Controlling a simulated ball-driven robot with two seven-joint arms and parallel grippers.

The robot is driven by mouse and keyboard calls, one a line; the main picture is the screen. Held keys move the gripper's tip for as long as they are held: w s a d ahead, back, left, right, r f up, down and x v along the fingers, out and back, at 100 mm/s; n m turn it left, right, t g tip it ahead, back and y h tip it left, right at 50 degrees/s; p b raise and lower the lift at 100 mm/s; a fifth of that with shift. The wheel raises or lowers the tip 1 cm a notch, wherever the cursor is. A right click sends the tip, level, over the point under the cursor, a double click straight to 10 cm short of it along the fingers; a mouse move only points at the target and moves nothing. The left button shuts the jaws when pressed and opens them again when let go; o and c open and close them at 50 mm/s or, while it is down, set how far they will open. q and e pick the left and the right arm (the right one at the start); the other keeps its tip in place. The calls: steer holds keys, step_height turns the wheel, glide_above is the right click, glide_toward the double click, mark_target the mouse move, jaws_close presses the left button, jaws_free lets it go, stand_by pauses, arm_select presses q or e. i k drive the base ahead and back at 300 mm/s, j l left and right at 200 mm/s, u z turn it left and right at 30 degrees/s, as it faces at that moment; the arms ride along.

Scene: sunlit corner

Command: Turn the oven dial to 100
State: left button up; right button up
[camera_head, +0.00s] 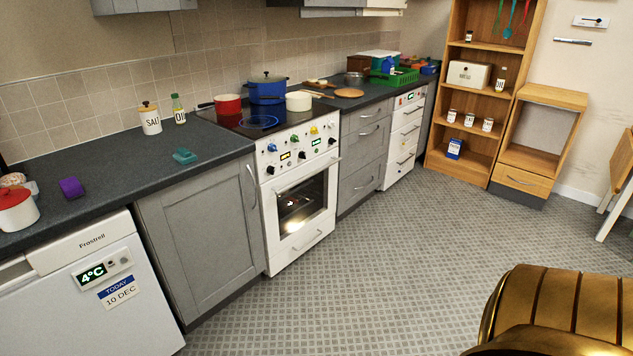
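The white oven (303,196) stands between grey cupboards, with its glass door shut and a light glowing inside. Its front panel carries several knobs, among them a blue knob (272,147), a green knob (295,138) and a yellow knob (314,130). Black knobs sit lower on the panel, beside two small lit displays (285,156). The knobs are small and distant, so I cannot read their settings or the displays, or tell which one is the oven dial. Neither of my grippers is in view.
A red pot (228,105), a blue pot (267,88) and a cream pan (299,101) stand on the hob. A white fridge (90,290) stands at left. A wooden shelf (490,90) stands at the back right. The patterned floor (380,260) before the oven is clear.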

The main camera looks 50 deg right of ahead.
mark_target(270, 169)
steer(key=i+l+z, duration=0.1)
steer(key=l, duration=0.35)
steer(key=i+l, duration=0.1)
steer(key=l, duration=0.35)
steer(key=i+l+z, duration=0.15)
steer(key=l, duration=0.7)
steer(key=i+l+z, duration=0.15)
steer(key=l, duration=0.25)
steer(key=i+l+z, duration=0.1)
steer(key=l, duration=0.3)
steer(key=i+l, duration=0.15)
steer(key=l, duration=0.15)
steer(key=i+l, duration=0.1)
steer(key=l, duration=0.2)
steer(key=i+l, duration=0.15)
steer(key=l+u, duration=0.05)
steer(key=l, duration=0.05)
